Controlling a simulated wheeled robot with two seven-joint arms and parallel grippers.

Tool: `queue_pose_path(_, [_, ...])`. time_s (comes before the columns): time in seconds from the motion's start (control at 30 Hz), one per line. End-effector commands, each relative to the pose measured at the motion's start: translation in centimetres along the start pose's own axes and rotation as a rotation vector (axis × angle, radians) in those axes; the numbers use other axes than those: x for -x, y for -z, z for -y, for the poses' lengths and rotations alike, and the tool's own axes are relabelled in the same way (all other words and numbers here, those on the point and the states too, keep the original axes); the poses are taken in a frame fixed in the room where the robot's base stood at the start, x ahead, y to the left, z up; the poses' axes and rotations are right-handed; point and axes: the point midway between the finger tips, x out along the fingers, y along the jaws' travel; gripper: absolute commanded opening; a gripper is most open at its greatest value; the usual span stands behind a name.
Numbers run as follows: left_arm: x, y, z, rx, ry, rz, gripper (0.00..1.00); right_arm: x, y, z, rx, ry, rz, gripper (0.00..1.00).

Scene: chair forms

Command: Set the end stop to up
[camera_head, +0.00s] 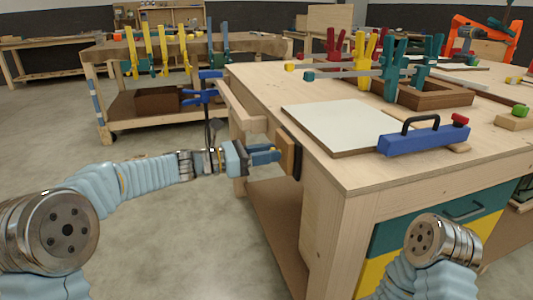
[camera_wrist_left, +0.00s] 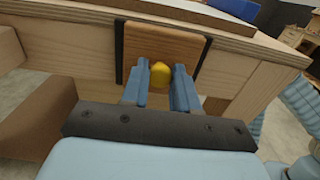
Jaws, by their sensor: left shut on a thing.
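The end stop (camera_head: 287,152) is a brown wooden block between dark side guides on the workbench's side, below the edge of the top. It also shows in the left wrist view (camera_wrist_left: 190,48), with a yellow knob (camera_wrist_left: 160,72) on its face. My left gripper (camera_head: 277,154) reaches the stop from the left. In the wrist view, its blue fingers (camera_wrist_left: 163,88) are shut on the knob, one on either side. The head view hides the knob behind the fingers. My right arm shows at the lower right, but its gripper is out of view.
The workbench top (camera_head: 260,80) holds a pale board (camera_head: 335,125), a blue tool with a black handle (camera_head: 425,140), a wooden frame (camera_head: 435,97) and several clamps. Open floor (camera_head: 150,220) lies left.

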Motion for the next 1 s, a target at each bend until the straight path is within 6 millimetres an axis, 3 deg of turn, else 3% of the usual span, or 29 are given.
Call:
queue_pose_path(0.17, [0.0,-0.7,0.0,-0.001,0.0,0.0,0.0,0.6,0.0,0.2,0.0,0.0,0.0,0.43])
queue_pose_path(0.4, [0.0,-4.2,-0.1,-0.002,0.0,0.003,0.0,3.2,0.0,1.4,0.004,0.003,0.002,0.43])
queue_pose_path(0.7, [0.0,-4.3,0.0,-0.004,0.0,0.008,0.0,3.0,0.0,1.3,0.005,0.003,0.003,0.43])
queue_pose_path(0.73, [0.0,-4.3,0.0,-0.004,0.0,0.009,0.33,3.0,0.0,1.3,0.005,0.003,0.003,0.43])
queue_pose_path(0.87, [0.0,-4.2,0.0,-0.003,0.0,0.007,0.53,3.0,0.0,1.3,0.005,0.003,0.003,0.43])
queue_pose_path(1.0, [0.0,-4.1,0.0,-0.002,0.001,0.005,0.54,3.0,0.0,1.3,0.005,0.003,0.003,0.43])
